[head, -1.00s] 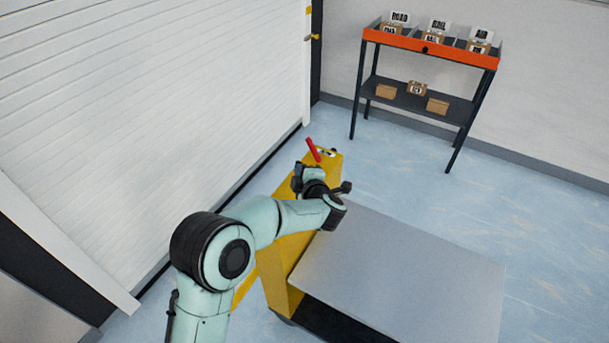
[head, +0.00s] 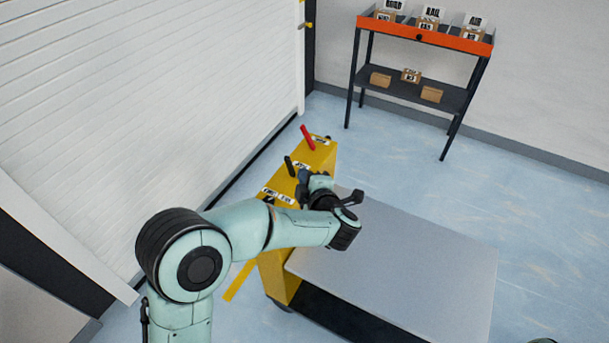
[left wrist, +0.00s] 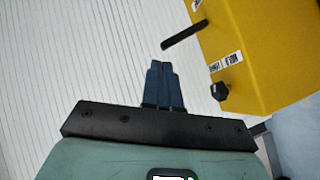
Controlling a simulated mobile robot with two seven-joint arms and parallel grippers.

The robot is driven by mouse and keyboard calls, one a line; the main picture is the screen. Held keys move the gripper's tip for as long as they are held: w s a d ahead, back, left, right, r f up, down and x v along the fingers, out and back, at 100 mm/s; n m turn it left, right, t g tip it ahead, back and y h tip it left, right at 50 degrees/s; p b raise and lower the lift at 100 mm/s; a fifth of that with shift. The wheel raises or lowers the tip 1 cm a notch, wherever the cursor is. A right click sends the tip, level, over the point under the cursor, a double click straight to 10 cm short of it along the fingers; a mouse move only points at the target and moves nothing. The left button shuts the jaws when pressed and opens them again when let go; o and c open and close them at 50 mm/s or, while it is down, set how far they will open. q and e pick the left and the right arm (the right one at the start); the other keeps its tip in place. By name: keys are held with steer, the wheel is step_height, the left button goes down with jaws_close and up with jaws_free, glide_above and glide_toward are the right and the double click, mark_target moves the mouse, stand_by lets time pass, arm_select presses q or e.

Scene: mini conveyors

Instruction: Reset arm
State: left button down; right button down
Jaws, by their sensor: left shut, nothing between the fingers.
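My left arm reaches in from the left over the yellow control box (head: 322,160). My left gripper (head: 303,180) is beside the box's top, and its blue fingers are shut and empty. In the left wrist view the closed fingers (left wrist: 160,70) point toward the white slatted door, with the yellow box (left wrist: 265,60) to their right and apart from them. A red lever (head: 308,137) and a black lever (head: 289,166) stand on the box. The black lever also shows in the left wrist view (left wrist: 184,35). My right gripper is out of view.
A grey conveyor top (head: 400,258) joins the yellow box on the right. The white slatted door (head: 150,100) is close on the left. A rack with an orange edge (head: 456,42) holds several cartons at the back. The blue floor between is clear.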

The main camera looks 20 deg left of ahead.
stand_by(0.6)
